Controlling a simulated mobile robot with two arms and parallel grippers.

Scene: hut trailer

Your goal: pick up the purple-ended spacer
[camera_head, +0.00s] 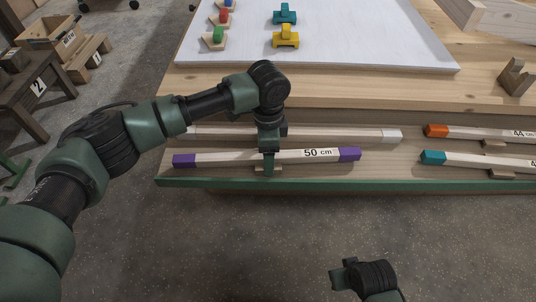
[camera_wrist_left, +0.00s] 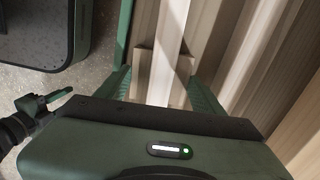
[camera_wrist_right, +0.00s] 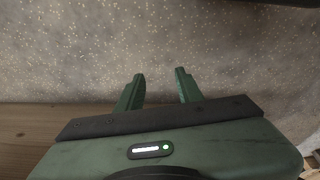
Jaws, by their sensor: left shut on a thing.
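The purple-ended spacer (camera_head: 227,157) is a long pale wooden bar with a purple block at each end and a "50 cm" label. It lies lengthwise low at the front of the shelf. My left gripper (camera_head: 268,164) comes down from above and is shut on the spacer near its middle. In the left wrist view the bar (camera_wrist_left: 170,35) runs between my two fingers (camera_wrist_left: 160,88), with a small wooden block beneath it. I cannot tell whether the bar touches that block. My right gripper (camera_wrist_right: 159,82) is open and empty above the floor, in front of the shelf.
A white-ended bar (camera_head: 345,134) lies just behind the spacer. An orange-ended bar (camera_head: 480,133) and a teal-ended bar (camera_head: 475,161) lie to the right. The shelf has a green front edge (camera_head: 400,185). The worktop with a white board (camera_head: 350,45) is above and behind.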

